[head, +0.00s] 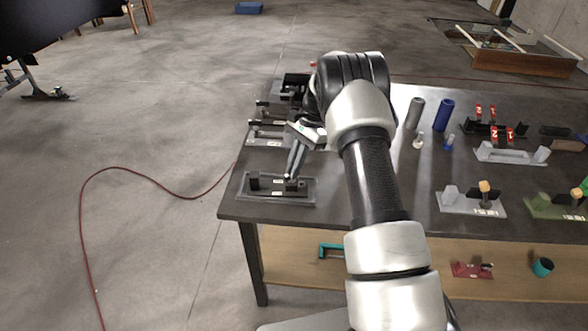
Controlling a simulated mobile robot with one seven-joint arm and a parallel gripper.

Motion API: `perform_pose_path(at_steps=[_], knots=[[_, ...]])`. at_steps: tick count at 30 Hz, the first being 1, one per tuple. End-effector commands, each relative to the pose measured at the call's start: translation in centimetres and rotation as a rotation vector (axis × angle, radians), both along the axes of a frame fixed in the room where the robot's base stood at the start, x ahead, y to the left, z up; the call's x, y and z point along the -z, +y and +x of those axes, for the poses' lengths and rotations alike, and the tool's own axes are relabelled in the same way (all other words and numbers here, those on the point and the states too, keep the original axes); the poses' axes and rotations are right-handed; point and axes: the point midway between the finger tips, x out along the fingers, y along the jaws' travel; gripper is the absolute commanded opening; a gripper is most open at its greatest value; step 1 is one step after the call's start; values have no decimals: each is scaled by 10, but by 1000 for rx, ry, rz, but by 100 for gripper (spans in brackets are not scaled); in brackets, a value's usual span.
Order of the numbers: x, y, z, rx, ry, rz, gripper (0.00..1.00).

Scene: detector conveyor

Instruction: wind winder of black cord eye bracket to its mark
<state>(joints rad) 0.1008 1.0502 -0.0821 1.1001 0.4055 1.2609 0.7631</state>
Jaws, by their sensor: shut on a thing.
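A black bracket (265,190) sits in a shallow grey tray (309,199) at the front left corner of the dark table. It has an upright black block at its left end and small pale labels on its front. My gripper (291,179) points down at the right half of this bracket. Its fingers are close together and shut on the winder, which is mostly hidden between the fingertips. The mark is too small to make out.
Other bracket units stand behind in a row on the table's left side. Grey (414,113) and blue (443,115) cylinders stand right of my arm. A grey bracket unit (471,202) and a green one (558,206) stand at the front right. A lower shelf (300,268) holds small parts.

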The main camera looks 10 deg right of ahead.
Motion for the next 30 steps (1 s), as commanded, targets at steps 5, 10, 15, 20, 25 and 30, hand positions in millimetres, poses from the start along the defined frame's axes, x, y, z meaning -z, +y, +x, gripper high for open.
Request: perform_pose_path(at_steps=[5,10,15,20,25,30], knots=[[1,2,1,-154,0,1,0],[0,2,2,-257,0,1,0],[0,3,2,-315,0,1,0],[0,3,2,-345,0,2,0],[0,3,2,-364,1,2,0],[0,3,2,-378,0,1,0]])
